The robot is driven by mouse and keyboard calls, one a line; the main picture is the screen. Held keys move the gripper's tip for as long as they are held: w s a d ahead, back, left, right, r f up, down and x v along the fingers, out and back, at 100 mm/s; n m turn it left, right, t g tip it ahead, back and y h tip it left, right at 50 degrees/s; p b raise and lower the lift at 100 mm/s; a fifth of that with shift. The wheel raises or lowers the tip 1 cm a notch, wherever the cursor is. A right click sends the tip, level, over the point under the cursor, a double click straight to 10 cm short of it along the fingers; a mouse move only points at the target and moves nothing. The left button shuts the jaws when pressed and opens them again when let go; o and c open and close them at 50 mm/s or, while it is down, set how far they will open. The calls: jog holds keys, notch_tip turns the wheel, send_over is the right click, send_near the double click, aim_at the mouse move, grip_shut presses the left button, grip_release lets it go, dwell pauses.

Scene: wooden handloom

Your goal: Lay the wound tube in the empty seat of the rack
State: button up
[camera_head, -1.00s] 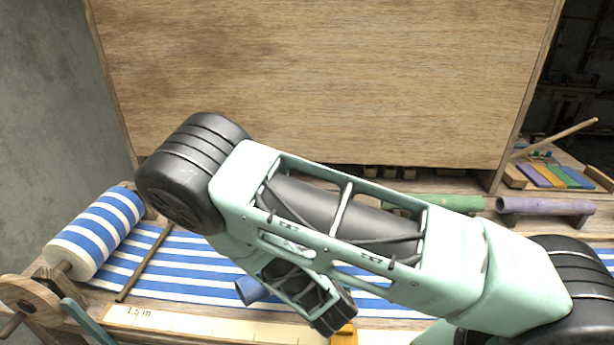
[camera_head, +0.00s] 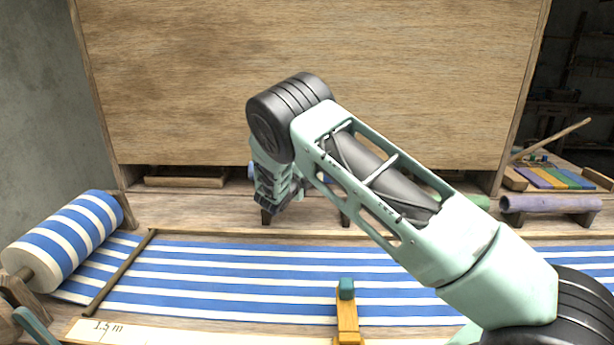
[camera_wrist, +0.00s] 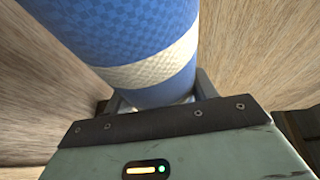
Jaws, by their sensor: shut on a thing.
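The wound tube (camera_wrist: 135,35) is blue with a cream band. In the wrist view it lies between the fingers of my gripper (camera_wrist: 160,95), which is shut on it. In the head view my gripper (camera_head: 278,192) hangs over the ledge at the back, and only a small blue bit of the tube (camera_head: 250,170) shows beside it. Two short dark supports (camera_head: 345,219) of the rack stand below and beside my gripper. My arm and gripper hide most of the space between them, so I cannot tell whether the tube touches them.
A purple tube (camera_head: 552,203) rests on dark supports at the right, and a green tube (camera_head: 481,202) is partly hidden by my arm. The tall wooden board (camera_head: 200,80) stands behind the ledge. Striped cloth (camera_head: 220,280) and a yellow block with a teal top (camera_head: 347,315) lie in front.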

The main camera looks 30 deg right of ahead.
jog(key=shift+f+b, duration=3.65)
jog(key=shift+f, duration=1.6)
jog(key=o, duration=1.3)
